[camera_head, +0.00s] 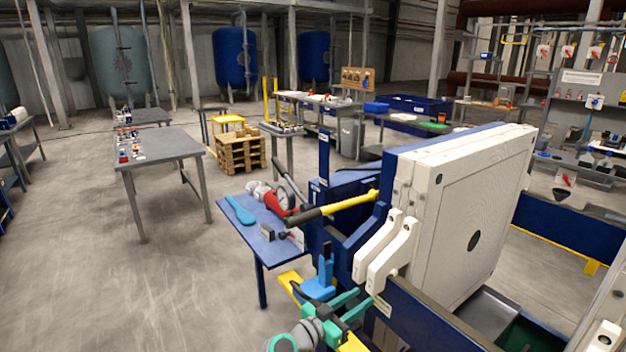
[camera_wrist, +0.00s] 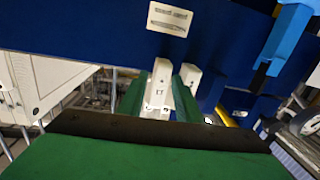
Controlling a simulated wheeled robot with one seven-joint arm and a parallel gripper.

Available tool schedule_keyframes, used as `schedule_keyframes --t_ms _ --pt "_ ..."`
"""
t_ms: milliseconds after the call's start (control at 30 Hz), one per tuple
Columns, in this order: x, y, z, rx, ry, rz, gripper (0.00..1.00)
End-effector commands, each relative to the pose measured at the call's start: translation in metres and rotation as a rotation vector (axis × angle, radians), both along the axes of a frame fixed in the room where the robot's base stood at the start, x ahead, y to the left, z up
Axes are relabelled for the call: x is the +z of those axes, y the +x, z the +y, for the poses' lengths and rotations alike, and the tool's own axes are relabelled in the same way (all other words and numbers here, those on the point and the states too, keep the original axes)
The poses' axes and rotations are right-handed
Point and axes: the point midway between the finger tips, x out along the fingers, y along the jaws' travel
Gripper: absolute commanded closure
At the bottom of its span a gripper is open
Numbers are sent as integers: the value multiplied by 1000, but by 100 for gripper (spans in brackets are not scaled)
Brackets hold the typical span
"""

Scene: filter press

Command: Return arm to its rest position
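My gripper (camera_head: 360,302) with green fingers is at the lower middle of the head view, low beside the blue press frame. Its two fingers point right and stand apart with a gap between them, and I see nothing held. In the wrist view my gripper (camera_wrist: 158,98) shows green fingers, with white blocks (camera_wrist: 158,88) seen between and beside them. I cannot tell how far off these blocks are. The press's white plates (camera_head: 470,215) stand upright, with white handles (camera_head: 392,258) jutting out just above and right of my gripper.
A blue lever-like part (camera_head: 322,280) is close behind my gripper. A yellow-and-black handle (camera_head: 335,207) reaches left from the press. A small blue side table (camera_head: 262,240) bears a red gauge and tools. The blue frame (camera_wrist: 80,25) fills the wrist view's top. Open floor lies left.

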Motion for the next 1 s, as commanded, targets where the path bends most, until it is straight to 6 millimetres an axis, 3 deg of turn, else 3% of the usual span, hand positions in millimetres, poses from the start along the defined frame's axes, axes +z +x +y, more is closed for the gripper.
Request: schedule_keyframes --t_ms 33,200,500,800,1000 --pt "-24 -9 3 37 -3 36 69" --pt "-91 -40 16 179 -8 138 69" --pt "-184 -118 43 414 -4 269 69" --pt "-238 -217 75 621 22 337 69" --pt "-249 -287 97 738 45 346 69"
